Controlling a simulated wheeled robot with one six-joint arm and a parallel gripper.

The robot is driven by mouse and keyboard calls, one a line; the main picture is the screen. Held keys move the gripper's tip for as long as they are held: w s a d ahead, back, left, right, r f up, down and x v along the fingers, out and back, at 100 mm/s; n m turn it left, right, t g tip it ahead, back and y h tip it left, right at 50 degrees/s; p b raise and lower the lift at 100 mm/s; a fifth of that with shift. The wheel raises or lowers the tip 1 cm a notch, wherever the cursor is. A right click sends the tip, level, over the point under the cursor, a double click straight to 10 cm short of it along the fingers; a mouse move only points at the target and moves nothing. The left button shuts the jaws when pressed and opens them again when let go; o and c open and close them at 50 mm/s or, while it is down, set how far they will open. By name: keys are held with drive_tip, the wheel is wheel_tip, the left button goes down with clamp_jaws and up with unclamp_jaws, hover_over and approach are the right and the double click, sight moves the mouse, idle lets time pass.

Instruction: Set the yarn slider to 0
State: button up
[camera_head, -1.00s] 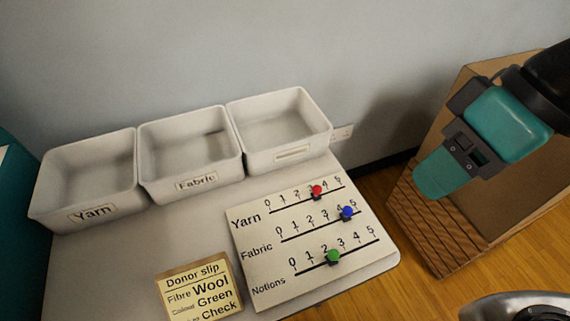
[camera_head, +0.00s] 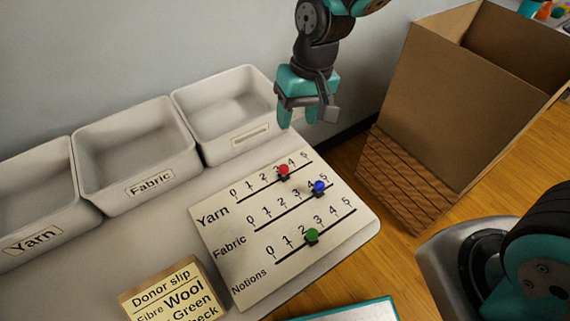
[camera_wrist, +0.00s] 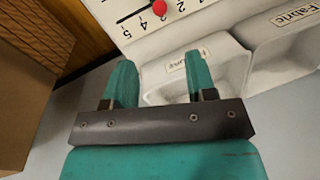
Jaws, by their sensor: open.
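The white slider board (camera_head: 238,275) lies on the table. Its yarn slider is a red knob (camera_head: 284,170) on the top line, at about 3. The wrist view shows the red knob (camera_wrist: 159,7) at the top edge. The fabric slider, a blue knob (camera_head: 319,187), is near 4. The notions slider, a green knob (camera_head: 311,236), is near 2. My gripper (camera_head: 298,116) is open and empty, pointing down above the table's back edge, beyond the yarn line and apart from the knob. Its two teal fingers also show in the wrist view (camera_wrist: 160,66).
Three grey bins stand along the back: the yarn bin (camera_head: 72,188), the fabric bin (camera_head: 190,158) and a third bin (camera_head: 208,155) close to my gripper. A donor slip (camera_head: 130,301) lies at the front.

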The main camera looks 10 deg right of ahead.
sight(285, 165)
drive_tip(key=a+f, duration=0.1)
drive_tip(key=f, duration=0.8)
drive_tip(key=a+f, duration=0.1)
drive_tip(key=f, duration=0.4)
drive_tip(key=shift+s+a, duration=0.3)
drive_tip(key=shift+a, duration=0.05)
